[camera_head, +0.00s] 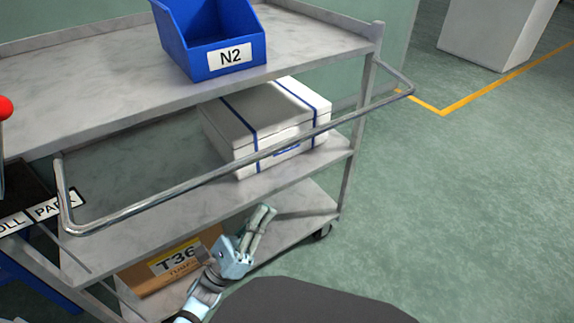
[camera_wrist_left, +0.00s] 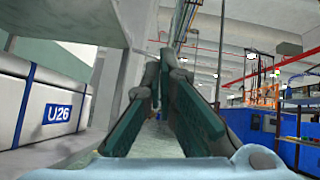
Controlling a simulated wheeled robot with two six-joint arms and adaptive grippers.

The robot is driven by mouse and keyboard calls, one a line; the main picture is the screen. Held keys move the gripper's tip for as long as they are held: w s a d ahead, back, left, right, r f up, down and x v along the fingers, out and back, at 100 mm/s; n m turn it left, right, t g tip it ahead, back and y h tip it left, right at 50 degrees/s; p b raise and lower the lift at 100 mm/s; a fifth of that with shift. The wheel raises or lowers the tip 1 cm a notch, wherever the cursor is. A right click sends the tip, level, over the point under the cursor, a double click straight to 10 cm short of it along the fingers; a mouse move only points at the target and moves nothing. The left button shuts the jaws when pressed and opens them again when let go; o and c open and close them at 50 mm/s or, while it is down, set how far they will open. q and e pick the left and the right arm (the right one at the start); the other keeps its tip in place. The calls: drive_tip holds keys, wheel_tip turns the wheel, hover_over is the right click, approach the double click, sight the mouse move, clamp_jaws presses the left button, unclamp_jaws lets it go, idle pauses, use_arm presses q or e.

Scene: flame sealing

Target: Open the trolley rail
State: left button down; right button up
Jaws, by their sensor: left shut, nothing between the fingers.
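The metal trolley rail (camera_head: 360,112) runs as a long bar across the near side of the grey trolley (camera_head: 110,65). Its bent ends meet the trolley near the corners, and it stands out from the shelves below the top shelf's level. My left gripper (camera_head: 266,212) is below the rail, near the bottom shelf, apart from the bar. Its fingers are shut and empty, pointing up and right. In the left wrist view the two dark-padded fingers (camera_wrist_left: 166,58) come together at the tips. I cannot make out the rail there. My right gripper is not in view.
A blue bin (camera_head: 215,40) marked N2 stands on the top shelf. A carton (camera_head: 160,268) marked T36 is low down. The floor at right (camera_head: 460,200) is clear.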

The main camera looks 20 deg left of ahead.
use_arm(q)
drive_tip(key=w+d+r+m+h+p, duration=0.1)
drive_tip(key=w+d+r, duration=0.1)
drive_tip(key=r, duration=0.4)
drive_tip(key=w+d+r+m+h+p, duration=0.1)
drive_tip(key=w+d+r+m, duration=0.1)
drive_tip(key=r, duration=0.4)
drive_tip(key=shift+w+d+r+g, duration=0.25)
drive_tip(key=shift+d+g, duration=0.15)
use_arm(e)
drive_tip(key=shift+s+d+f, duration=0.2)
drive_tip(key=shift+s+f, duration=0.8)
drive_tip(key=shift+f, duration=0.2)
